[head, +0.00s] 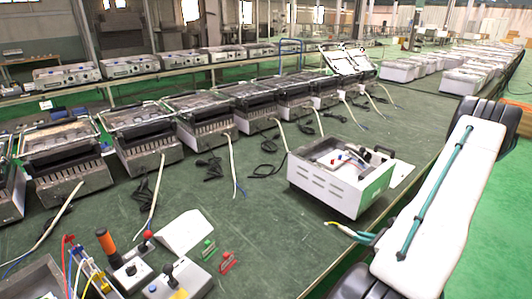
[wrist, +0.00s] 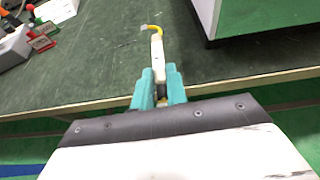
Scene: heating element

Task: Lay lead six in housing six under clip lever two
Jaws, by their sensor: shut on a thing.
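My gripper (head: 364,237) is at the table's right edge, its teal fingers shut on a slim pale lead with a yellow bent end (head: 341,230). In the wrist view the gripper (wrist: 158,84) pinches the pale lead (wrist: 157,50), and its yellow end (wrist: 152,27) points away from me over bare table. A white open-topped housing (head: 335,190) stands just beyond the gripper, apart from the lead. Small red and blue parts show inside it. I cannot tell which housing is six or which lever is clip lever two.
Several dark-sided housings (head: 140,140) with trailing cords line the table.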

